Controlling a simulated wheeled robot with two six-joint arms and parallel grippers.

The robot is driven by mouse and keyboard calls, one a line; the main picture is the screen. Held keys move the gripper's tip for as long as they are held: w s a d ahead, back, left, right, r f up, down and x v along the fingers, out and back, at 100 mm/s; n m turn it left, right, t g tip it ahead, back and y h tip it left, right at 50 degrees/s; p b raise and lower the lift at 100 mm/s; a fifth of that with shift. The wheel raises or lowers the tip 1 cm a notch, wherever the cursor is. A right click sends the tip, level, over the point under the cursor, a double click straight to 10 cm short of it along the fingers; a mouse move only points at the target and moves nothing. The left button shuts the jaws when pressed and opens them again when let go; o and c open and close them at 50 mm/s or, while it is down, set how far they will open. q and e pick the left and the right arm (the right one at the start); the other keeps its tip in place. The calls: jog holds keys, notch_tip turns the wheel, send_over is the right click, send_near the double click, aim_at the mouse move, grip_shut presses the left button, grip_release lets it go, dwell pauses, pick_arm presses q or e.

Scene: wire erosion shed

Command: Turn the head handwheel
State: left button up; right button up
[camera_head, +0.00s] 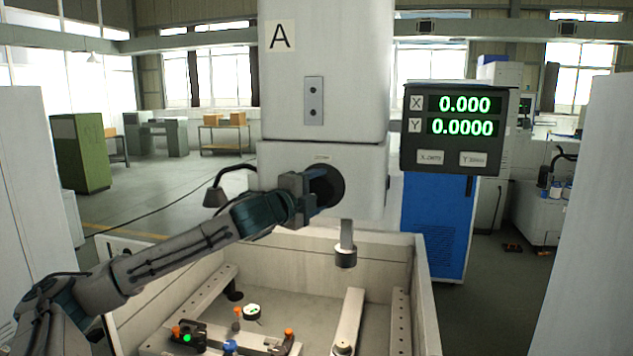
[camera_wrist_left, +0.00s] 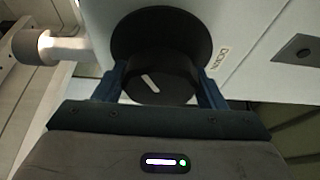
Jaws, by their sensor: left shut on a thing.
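The head handwheel (camera_head: 328,185) is a round black knob on the front of the white machine head (camera_head: 370,170). In the left wrist view the handwheel (camera_wrist_left: 160,78) has a white pointer line and a wider black disc behind it. My left gripper (camera_head: 312,190) reaches it from the left. In the wrist view its two blue fingers (camera_wrist_left: 160,88) stand on either side of the knob, shut on it. The gripper hides part of the handwheel in the head view. My right gripper is not in view.
A display (camera_head: 460,128) right of the head reads X 0.000 and Y 0.0000. Below the head, a cylindrical nozzle (camera_head: 346,257) hangs over an open tank (camera_head: 425,290) holding clamps, rails and a dial gauge (camera_head: 252,311). A blue cabinet (camera_head: 432,225) stands behind.

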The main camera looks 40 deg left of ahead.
pick_arm(q)
jog(key=shift+f+m, duration=0.1)
jog(key=shift+m, duration=0.2)
jog(key=o, duration=1)
jog(key=shift+s+f+b, duration=0.1)
jog(key=shift+b, duration=0.3)
jog(key=s+d+b, duration=0.1)
jog(key=s+b, duration=0.9)
jog(key=b, duration=0.9)
jog(key=shift+s+d+r, duration=0.15)
jog(key=shift+s+r, duration=0.05)
jog(key=shift+s, duration=0.1)
